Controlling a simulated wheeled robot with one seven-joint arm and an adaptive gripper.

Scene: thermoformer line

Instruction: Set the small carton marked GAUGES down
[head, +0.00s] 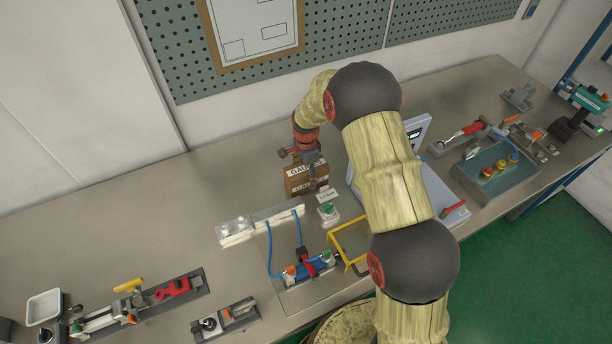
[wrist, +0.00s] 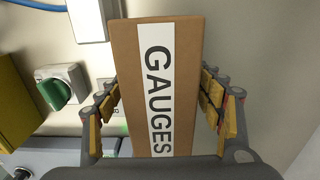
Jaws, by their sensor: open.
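The small brown carton marked GAUGES (head: 301,181) stands on the bench near the back wall, under the pegboard. In the wrist view the carton (wrist: 186,80) sits between my fingers with its white GAUGES label facing up at the camera. My gripper (head: 309,165) is around the carton from above. In the wrist view my gripper (wrist: 165,110) is open, with its yellow-padded fingers on both sides of the carton. A gap shows on the right side; on the left the finger is very near the carton's edge. The carton's underside is hidden.
A green rotary switch (head: 328,209) and a white power strip (head: 262,220) with blue cables are just in front of the carton. A yellow frame (head: 350,242) stands nearby. The bench (head: 190,205) is clear to the carton's left.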

